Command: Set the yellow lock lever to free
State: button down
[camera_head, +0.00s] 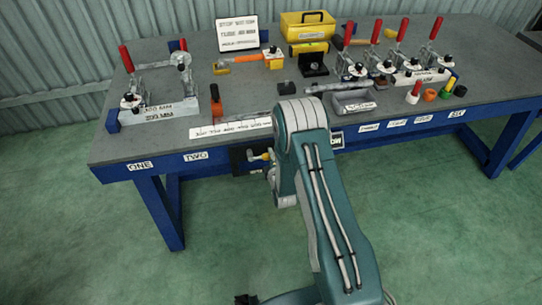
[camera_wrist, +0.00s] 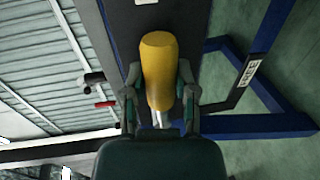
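The yellow lock lever (camera_wrist: 159,72) has a thick rounded yellow handle on a short metal stem. In the wrist view it fills the middle, pointing toward the top. My gripper (camera_wrist: 160,80) has one finger on each side of the handle, both very close to it. I cannot tell whether they press on it. In the head view the lever (camera_head: 265,156) shows small at the bench front, beside a dark plate (camera_head: 242,162). My arm hides most of my gripper there. A "FREE" label (camera_wrist: 250,72) is to the right of the handle in the wrist view.
The workbench (camera_head: 226,92) carries red-handled clamps (camera_head: 402,30), a yellow box (camera_head: 307,27), a grey tray (camera_head: 355,102) and small coloured parts. Blue legs (camera_head: 161,212) stand below its front edge. The green floor in front is mostly clear.

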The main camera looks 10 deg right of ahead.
jog(key=shift+f, duration=0.15)
jog(key=shift+a+f+m+t+y, duration=0.2)
jog(key=shift+a+f+m+y, duration=0.25)
jog(key=shift+a+f+m, duration=1.3)
jog(key=shift+a+f+m+t+y, duration=0.25)
jog(key=shift+f+m+y, duration=0.35)
jog(key=shift+m, duration=2.4)
jog(key=shift+a+f+m+t+y, duration=0.15)
jog(key=shift+a+f+m+y, duration=0.2)
jog(key=shift+a+f+m, duration=1.4)
jog(key=shift+d+r+m, duration=0.4)
jog(key=shift+d+m, duration=0.3)
jog(key=shift+s, duration=0.1)
jog(key=shift+c, duration=2.2)
grip_release()
jog(key=shift+o, duration=0.2)
jog(key=shift+r, duration=0.1)
